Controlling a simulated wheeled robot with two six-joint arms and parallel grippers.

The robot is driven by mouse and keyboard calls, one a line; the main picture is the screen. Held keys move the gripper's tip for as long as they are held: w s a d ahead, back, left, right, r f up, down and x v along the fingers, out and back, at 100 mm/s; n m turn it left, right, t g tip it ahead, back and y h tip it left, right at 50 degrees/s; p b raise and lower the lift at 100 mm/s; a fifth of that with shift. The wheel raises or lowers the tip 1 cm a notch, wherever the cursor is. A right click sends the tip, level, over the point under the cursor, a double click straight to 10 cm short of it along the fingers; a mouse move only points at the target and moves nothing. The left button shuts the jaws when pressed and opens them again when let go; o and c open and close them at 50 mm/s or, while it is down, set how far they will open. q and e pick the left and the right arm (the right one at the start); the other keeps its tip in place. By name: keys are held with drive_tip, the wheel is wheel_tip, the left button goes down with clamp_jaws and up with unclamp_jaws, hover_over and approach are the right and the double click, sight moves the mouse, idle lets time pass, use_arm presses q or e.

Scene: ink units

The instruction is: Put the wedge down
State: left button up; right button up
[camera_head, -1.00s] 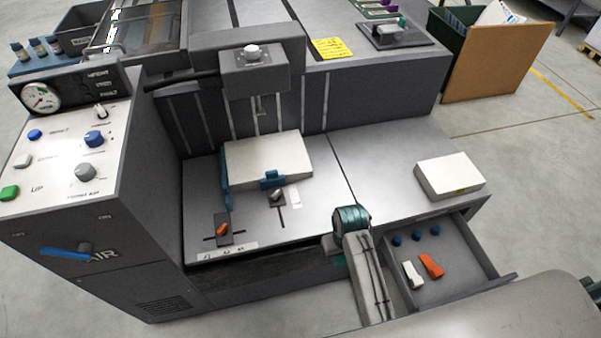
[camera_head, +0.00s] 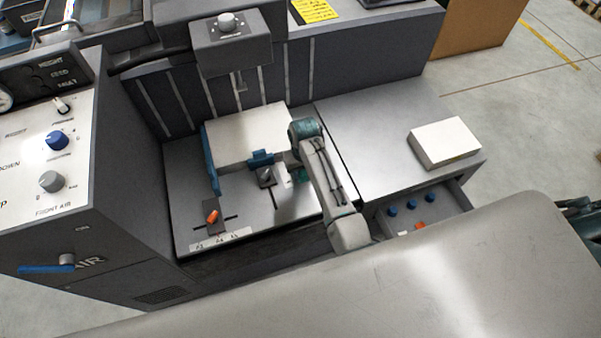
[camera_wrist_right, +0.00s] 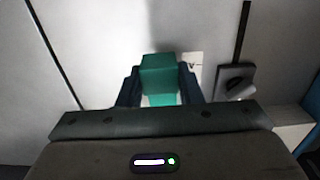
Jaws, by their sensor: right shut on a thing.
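The wedge (camera_wrist_right: 160,75) is a teal-green block in the right wrist view. My right gripper (camera_wrist_right: 160,84) is shut on it, with a dark finger on each side. Below it is the pale metal feed table (camera_wrist_right: 100,50); I cannot tell whether the wedge touches it. In the head view my right arm reaches over the table, just right of the white paper stack (camera_head: 245,132). There the gripper is mostly hidden behind the arm, and only a bit of teal shows. A small white label (camera_wrist_right: 193,66) lies beside the wedge. My left gripper is not in view.
Blue guides (camera_head: 261,159) edge the paper stack. An orange-handled slider (camera_head: 212,216) is at the front left. A white block (camera_head: 443,143) lies on the right-hand top above an open drawer (camera_head: 455,194).

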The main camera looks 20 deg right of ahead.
drive_tip(key=shift+w+a, duration=0.1)
drive_tip(key=shift+w, duration=0.6)
drive_tip(key=f, duration=0.3)
drive_tip(key=shift+w+f, duration=0.1)
drive_tip(key=shift+w, duration=0.15)
drive_tip(key=shift+f, duration=0.25)
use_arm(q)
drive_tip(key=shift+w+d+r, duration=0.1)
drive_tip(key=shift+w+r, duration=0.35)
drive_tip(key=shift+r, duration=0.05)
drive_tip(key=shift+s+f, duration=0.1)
use_arm(e)
drive_tip(key=shift+f, duration=0.1)
drive_tip(key=o, duration=1)
